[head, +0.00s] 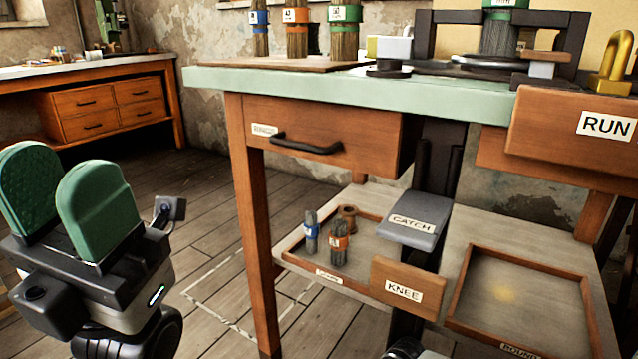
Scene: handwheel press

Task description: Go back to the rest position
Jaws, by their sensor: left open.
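My left gripper (60,180) is at the lower left, with two green padded fingers standing apart and nothing between them. It is open, over the wooden floor and left of the press bench (390,82). It touches nothing that I can see. My right gripper is not recognisable in the view.
Bundles with blue, orange (297,30) and green bands stand on the bench. A drawer (320,130), a RUN board (575,122), a CATCH pedal (411,221) and a KNEE board (405,290) are on its front. Lower trays sit below. Floor between gripper and bench is clear.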

